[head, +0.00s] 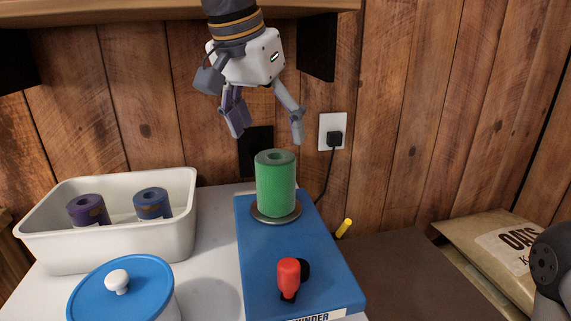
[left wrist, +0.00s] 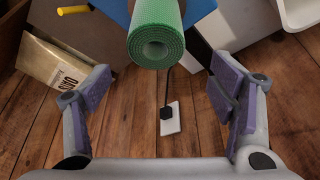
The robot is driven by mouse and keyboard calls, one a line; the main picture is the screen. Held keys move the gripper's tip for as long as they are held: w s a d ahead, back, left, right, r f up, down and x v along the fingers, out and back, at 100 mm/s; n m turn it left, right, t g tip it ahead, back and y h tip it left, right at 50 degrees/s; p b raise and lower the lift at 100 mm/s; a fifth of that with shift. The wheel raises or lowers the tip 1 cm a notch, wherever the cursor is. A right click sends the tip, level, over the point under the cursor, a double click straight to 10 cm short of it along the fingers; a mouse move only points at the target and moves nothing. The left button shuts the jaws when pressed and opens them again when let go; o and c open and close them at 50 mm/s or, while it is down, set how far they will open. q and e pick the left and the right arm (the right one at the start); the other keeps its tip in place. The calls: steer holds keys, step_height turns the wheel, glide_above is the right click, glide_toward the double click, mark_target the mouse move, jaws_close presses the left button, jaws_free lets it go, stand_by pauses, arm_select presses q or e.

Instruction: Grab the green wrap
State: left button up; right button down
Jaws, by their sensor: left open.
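The green wrap (head: 276,186) is a rolled cylinder with a hole through its middle. It stands upright on a round metal plate (head: 276,216) on the blue winder base (head: 268,250). My left gripper (head: 267,136) hangs above the wrap with its fingers spread apart and nothing between them. In the left wrist view, the end of the wrap (left wrist: 157,50) shows at the top centre, beyond the spread fingers of the gripper (left wrist: 158,112). My right gripper is not in view; only a dark part of my body shows at the right edge.
A white bin (head: 110,247) with a purple roll (head: 88,211) and a blue roll (head: 152,204) stands at left, behind a blue-lidded tub (head: 122,290). A red-handled crank (head: 289,273) rises from the base's front. A wooden wall with a plugged outlet (head: 333,131) stands behind; a shelf hangs above.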

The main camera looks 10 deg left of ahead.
mark_target(271, 160)
arm_select(q)
steer(key=f, duration=0.3)
steer(key=shift+s+d+f, duration=0.15)
steer(key=shift+s+d, duration=0.05)
steer(key=shift+d, duration=0.05)
steer(key=x, duration=0.7)
steer(key=shift+a+b, duration=0.1)
steer(key=shift+b, duration=0.2)
steer(key=shift+w+f, duration=0.25)
steer(key=shift+f, duration=0.15)
steer(key=shift+r, duration=0.1)
steer(key=c, duration=1.4)
